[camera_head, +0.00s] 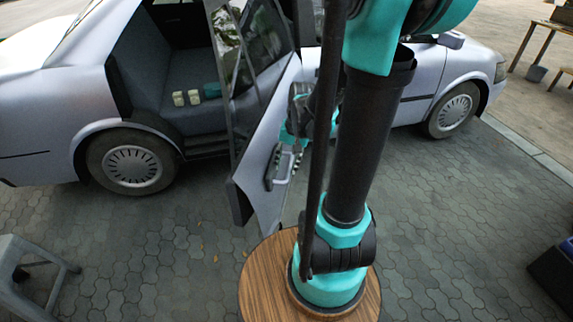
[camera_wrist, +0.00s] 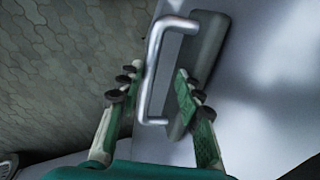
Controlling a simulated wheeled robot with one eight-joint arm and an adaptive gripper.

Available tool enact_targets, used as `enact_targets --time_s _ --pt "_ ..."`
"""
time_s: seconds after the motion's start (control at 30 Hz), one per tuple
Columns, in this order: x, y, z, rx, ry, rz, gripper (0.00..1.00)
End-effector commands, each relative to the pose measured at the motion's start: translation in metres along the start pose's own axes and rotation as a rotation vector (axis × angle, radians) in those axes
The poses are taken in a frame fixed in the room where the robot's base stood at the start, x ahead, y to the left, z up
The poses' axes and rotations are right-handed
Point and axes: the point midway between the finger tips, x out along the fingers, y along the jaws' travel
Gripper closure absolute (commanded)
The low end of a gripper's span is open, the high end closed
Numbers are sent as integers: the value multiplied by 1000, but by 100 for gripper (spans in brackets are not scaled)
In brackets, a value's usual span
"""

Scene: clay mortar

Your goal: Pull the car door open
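The silver car's rear door (camera_head: 262,185) stands swung well out from the body, and the back seat shows through the opening. The silver bar handle (camera_wrist: 154,75) sits on a grey plate on the door's outer face; it also shows in the head view (camera_head: 270,172). My gripper (camera_wrist: 156,80) is open, with one green finger on each side of the handle bar. Gaps show between the fingers and the bar. In the head view my gripper (camera_head: 290,150) is beside the door's outer face, partly hidden by my arm.
Two pale blocks (camera_head: 186,97) and a teal item (camera_head: 212,90) lie on the back seat. A grey stool (camera_head: 30,270) stands at lower left. A dark box (camera_head: 555,270) is at the right edge. The paving between is clear.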

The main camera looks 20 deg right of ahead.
Motion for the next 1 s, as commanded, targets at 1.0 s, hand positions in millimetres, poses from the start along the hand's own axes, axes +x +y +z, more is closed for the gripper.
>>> enact_targets --time_s 1.0 --pt "-62 0 1 1 -1 -1 66"
